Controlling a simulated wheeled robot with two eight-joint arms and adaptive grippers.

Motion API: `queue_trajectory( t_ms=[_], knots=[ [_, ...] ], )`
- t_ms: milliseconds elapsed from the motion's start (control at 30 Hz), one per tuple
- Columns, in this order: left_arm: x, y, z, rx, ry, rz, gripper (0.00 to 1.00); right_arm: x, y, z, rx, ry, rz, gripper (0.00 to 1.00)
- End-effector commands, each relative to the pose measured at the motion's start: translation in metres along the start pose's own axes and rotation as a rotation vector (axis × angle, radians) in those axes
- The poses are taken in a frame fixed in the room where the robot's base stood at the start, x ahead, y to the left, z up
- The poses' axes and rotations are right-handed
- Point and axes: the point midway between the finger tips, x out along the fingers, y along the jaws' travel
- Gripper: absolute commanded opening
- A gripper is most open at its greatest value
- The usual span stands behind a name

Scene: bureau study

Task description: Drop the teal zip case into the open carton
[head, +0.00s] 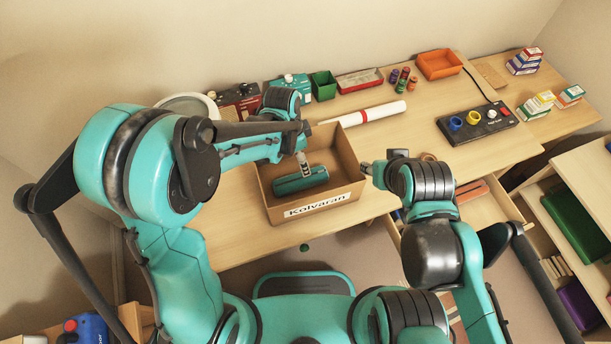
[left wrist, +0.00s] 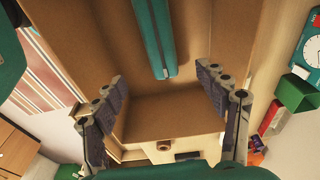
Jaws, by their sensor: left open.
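The teal zip case (head: 301,181) lies inside the open cardboard carton (head: 325,204), which has a "Kolvaran" label on its front. In the left wrist view the case (left wrist: 152,32) shows as a long teal shape within the brown carton walls (left wrist: 185,130). My left gripper (head: 303,163) is over the carton, just above the case. In the left wrist view its fingers (left wrist: 160,80) are spread wide with nothing between them, apart from the case. My right gripper (head: 367,168) is just right of the carton; its fingers are too small to read.
Behind the carton lies a white roll with a red band (head: 372,113). A green bin (head: 323,85), a red tray (head: 360,80) and an orange tray (head: 438,64) stand along the back. A dark panel (head: 478,122) sits at right. Bare desk (head: 415,135) lies between.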

Motion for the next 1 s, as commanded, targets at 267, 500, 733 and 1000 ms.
queue_trajectory(
  t_ms=[267,500,733,1000],
  knots=[
    [-0.045,0.000,0.001,-0.001,0.000,0.000,0.73,0.000,0.000,0.000,0.000,0.000,0.000,0.40],
    [-0.095,0.000,0.000,-0.001,0.000,0.000,0.73,0.000,0.000,0.000,0.000,0.000,0.000,0.40],
    [-0.117,0.000,0.000,0.000,0.000,0.000,0.73,0.000,0.000,0.000,0.000,0.000,0.000,0.40],
    [-0.118,0.000,0.000,0.000,0.000,0.000,0.73,0.000,0.000,0.000,0.000,0.000,0.000,0.40]
  ],
)
